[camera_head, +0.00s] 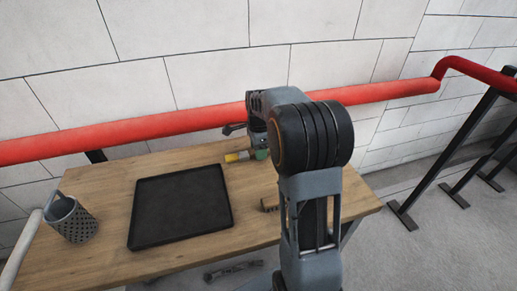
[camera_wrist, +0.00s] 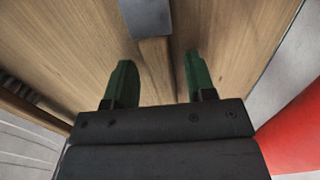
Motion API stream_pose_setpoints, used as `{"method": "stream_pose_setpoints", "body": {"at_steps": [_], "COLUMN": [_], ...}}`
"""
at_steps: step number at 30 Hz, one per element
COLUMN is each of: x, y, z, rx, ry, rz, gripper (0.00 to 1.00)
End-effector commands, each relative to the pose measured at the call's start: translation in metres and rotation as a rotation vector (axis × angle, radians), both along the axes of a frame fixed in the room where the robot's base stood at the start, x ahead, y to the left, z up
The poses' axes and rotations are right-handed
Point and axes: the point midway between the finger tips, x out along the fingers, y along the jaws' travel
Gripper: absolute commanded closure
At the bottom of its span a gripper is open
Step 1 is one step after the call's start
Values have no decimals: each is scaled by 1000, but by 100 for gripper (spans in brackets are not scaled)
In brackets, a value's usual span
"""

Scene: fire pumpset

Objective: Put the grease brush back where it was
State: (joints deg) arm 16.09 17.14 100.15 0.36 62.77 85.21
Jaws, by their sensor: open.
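In the wrist view, my gripper (camera_wrist: 160,78) is open, with its two green fingers apart. A tool with a wooden handle (camera_wrist: 156,68) and a grey part (camera_wrist: 147,18) lies between and beyond the fingers, with gaps on both sides. It may be the grease brush, but no bristles show. In the head view, a wooden piece (camera_head: 270,202) lies on the table right of the tray, partly hidden behind my arm. My gripper's green part (camera_head: 262,154) shows near the table's back edge, beside a small yellow-ended item (camera_head: 234,157); the fingertips are mostly hidden.
A black tray (camera_head: 180,206) lies on the wooden table (camera_head: 110,190). A perforated metal cup (camera_head: 72,222) with a grey item in it stands at the left. A red pipe (camera_head: 150,129) runs along the wall behind. Black metal stands (camera_head: 455,160) are at the right.

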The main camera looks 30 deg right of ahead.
Motion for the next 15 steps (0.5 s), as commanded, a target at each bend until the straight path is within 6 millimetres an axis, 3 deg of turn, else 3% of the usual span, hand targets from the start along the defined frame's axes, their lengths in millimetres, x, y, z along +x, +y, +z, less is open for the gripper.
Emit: {"method": "stream_pose_setpoints", "body": {"at_steps": [5, 15], "x": [1, 1], "y": [0, -1], "z": [20, 85], "rx": [-1, -1], "ry": [-4, -3], "rz": [0, 0], "gripper": [50, 50]}}
